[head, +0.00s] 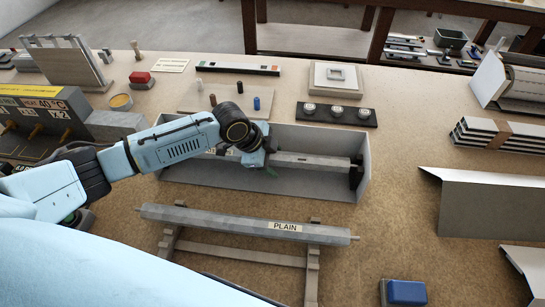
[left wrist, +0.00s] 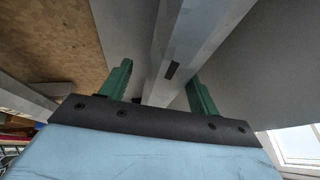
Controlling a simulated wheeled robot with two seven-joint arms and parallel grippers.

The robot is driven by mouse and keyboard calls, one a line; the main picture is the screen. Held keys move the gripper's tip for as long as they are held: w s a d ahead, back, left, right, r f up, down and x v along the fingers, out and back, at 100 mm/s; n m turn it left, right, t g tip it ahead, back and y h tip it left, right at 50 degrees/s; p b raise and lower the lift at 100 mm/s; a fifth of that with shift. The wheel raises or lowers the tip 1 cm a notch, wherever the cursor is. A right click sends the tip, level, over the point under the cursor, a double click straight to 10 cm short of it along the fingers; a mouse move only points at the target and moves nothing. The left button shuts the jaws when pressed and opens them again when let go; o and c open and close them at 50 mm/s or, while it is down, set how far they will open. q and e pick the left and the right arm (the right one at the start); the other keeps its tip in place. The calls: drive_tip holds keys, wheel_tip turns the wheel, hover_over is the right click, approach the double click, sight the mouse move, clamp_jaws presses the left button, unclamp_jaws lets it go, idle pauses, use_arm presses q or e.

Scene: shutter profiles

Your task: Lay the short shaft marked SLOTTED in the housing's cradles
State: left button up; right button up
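A grey faceted shaft (head: 312,160) lies lengthwise in the long grey open housing (head: 363,190). Its right end is at a dark cradle (head: 356,172); its left part and most of a label are hidden behind my left arm. My left gripper (head: 268,170) is down in the housing at this shaft. In the left wrist view the green fingers (left wrist: 160,88) stand apart on either side of the shaft (left wrist: 178,45), with gaps visible; a dark slot shows on its face. A second shaft marked PLAIN (head: 240,222) rests on a stand in front. My right gripper is not in view.
The wooden stand (head: 240,253) is close in front of the housing. A black strip with three round pieces (head: 336,114) and a board with small pegs (head: 195,101) lie behind it. Metal profiles (head: 490,200) lie at right. A blue block (head: 405,292) is at front right.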

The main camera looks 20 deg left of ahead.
use_arm(q)
drive_tip(key=v, duration=1.3)
drive_tip(key=shift+r, duration=0.15)
drive_tip(key=shift+s+a, duration=0.1)
drive_tip(key=shift+s, duration=0.05)
